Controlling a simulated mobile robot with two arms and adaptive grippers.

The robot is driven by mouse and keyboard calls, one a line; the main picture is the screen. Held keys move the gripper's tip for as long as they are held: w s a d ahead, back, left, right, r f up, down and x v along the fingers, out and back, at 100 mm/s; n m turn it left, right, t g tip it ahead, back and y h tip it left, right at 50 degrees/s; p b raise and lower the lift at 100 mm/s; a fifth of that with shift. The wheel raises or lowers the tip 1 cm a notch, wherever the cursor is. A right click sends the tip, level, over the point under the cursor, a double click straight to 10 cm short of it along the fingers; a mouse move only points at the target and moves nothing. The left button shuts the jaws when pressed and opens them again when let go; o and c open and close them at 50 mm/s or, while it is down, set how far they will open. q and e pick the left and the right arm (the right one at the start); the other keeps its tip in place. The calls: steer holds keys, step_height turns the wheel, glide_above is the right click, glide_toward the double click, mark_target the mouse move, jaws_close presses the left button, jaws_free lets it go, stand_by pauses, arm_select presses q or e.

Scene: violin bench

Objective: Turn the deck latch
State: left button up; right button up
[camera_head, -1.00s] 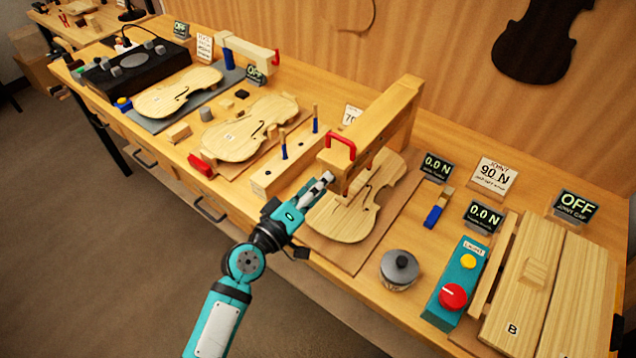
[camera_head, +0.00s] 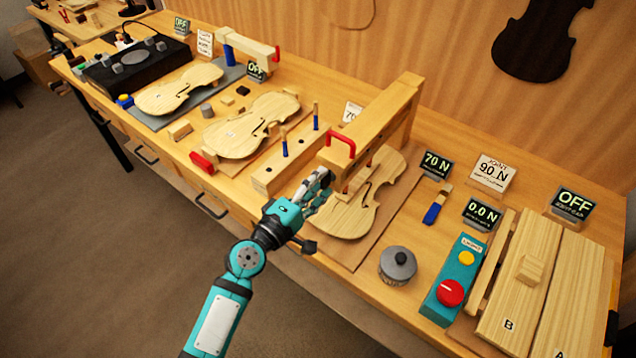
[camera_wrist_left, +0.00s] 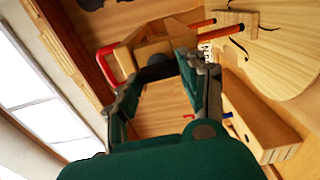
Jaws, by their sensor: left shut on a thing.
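The wooden clamp beam (camera_head: 378,118) with a red handle (camera_head: 337,147) stands over a violin plate (camera_head: 352,208). My left gripper (camera_head: 322,184) is at the beam's front end, below the red handle. It is shut on a small part there, which looks like the deck latch; the fingers mostly hide it. In the left wrist view my left gripper (camera_wrist_left: 165,68) is against the beam's end block (camera_wrist_left: 152,42), with the red handle (camera_wrist_left: 106,60) to the left. A display (camera_head: 436,164) behind the plate reads 70 N. My right gripper is not in view.
A wooden rail with blue-and-wood pegs (camera_head: 272,176) lies just left of my left gripper. A grey-lidded jar (camera_head: 398,265) and a teal control box (camera_head: 452,282) with a red knob stand to the right. Another violin plate (camera_head: 250,126) lies to the left.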

arm_select(q)
steer(key=o, duration=1.2)
steer(key=shift+c, duration=0.2)
steer(key=v, duration=1.2)
